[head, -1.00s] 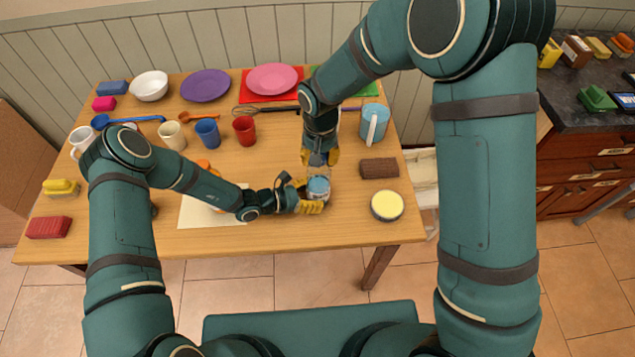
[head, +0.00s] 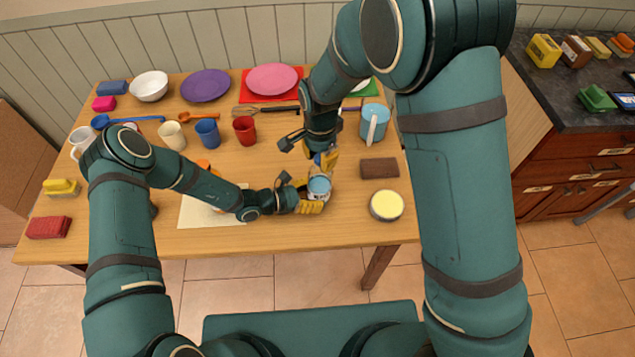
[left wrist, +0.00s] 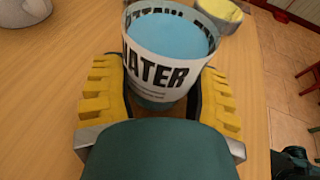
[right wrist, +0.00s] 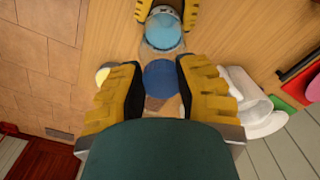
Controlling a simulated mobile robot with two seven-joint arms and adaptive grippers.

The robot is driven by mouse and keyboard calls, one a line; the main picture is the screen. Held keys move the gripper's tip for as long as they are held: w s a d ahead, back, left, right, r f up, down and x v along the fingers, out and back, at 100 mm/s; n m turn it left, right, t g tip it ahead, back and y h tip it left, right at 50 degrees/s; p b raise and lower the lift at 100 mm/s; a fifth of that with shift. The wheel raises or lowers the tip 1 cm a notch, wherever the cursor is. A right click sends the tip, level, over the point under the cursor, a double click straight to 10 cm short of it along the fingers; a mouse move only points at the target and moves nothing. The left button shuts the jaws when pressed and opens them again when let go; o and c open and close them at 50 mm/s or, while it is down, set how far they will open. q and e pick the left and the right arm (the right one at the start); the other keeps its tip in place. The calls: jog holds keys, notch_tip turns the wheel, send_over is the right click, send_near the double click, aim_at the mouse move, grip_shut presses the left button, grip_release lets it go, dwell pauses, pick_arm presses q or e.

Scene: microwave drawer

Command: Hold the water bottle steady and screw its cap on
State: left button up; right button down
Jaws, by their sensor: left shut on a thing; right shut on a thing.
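The water bottle (head: 319,187) is an open-topped white-and-clear container with light blue inside. Its WATER label (left wrist: 155,75) faces the left wrist camera. My left gripper (head: 315,194) is shut around the bottle and holds it upright near the table's front edge. My right gripper (head: 325,160) is just behind the bottle in the head view. It is shut on the dark blue round cap (right wrist: 161,78), which shows between its fingers in the right wrist view. There the bottle (right wrist: 163,30) appears beyond the cap, not under it. The cap is mostly hidden in the head view.
A brown block (head: 380,168) and a round pale-yellow-topped container (head: 386,205) stand right of the bottle. A light blue pitcher (head: 374,122) is behind them. A red mug (head: 244,130) stands back left. A white sheet (head: 197,212) lies under my left forearm.

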jog(key=c, duration=0.7)
grip_release()
jog(key=shift+d+f, duration=0.1)
jog(key=n, duration=1.1)
jog(key=shift+n, duration=0.4)
jog(key=n, duration=0.5)
jog(key=shift+n, duration=0.3)
jog(key=n, duration=0.5)
jog(key=shift+n, duration=0.3)
grip_shut()
